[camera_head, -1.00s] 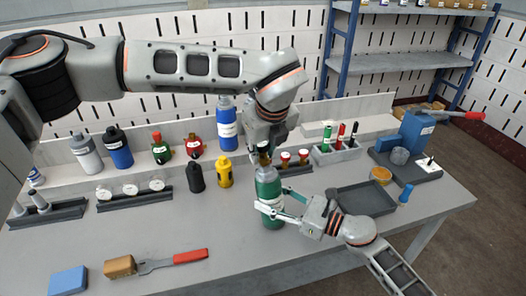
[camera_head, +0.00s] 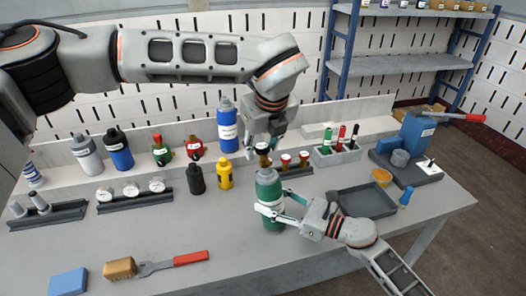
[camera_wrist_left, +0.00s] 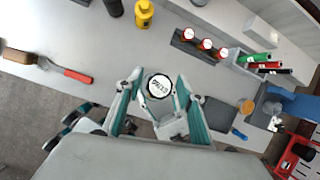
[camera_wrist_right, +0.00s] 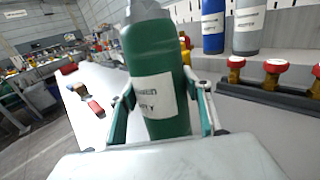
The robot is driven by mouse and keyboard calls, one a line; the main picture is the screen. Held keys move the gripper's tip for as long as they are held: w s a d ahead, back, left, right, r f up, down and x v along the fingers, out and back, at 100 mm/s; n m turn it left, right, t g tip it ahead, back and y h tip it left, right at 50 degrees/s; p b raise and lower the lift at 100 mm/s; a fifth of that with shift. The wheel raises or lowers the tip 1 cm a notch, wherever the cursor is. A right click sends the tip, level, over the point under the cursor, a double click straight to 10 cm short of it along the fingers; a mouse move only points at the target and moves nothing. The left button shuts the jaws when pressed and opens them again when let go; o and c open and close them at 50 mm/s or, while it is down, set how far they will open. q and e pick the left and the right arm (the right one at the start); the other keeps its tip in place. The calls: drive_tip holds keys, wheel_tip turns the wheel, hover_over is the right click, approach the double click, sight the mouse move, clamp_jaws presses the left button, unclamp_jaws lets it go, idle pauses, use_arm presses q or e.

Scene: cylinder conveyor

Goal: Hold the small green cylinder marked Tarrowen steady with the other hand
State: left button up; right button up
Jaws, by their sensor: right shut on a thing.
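The green cylinder (camera_head: 270,190) stands upright on the bench. In the right wrist view the cylinder (camera_wrist_right: 155,60) fills the space between my fingers; its white label is only partly legible. My right gripper (camera_head: 268,212) is shut on its body from the front right. A gauge (camera_head: 263,148) with a brass-coloured body sits at the cylinder's top; its round white face (camera_wrist_left: 159,86) shows in the left wrist view. My left gripper (camera_head: 264,154) is directly above, fingers open on either side of the gauge, with gaps visible beside it.
A yellow bottle (camera_head: 224,174) and a black bottle (camera_head: 195,178) stand left of the cylinder. A rack of red-capped valves (camera_head: 297,170) is close behind right. A dark tray (camera_head: 366,201) lies to the right.

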use_arm(q)
drive_tip(key=shift+f, duration=0.1)
idle(0.3)
drive_tip(key=shift+s+d+f, duration=0.1)
drive_tip(key=shift+d+f, duration=0.1)
drive_tip(key=shift+f, duration=0.95)
clamp_jaws()
unclamp_jaws()
drive_tip(key=shift+r, duration=0.1)
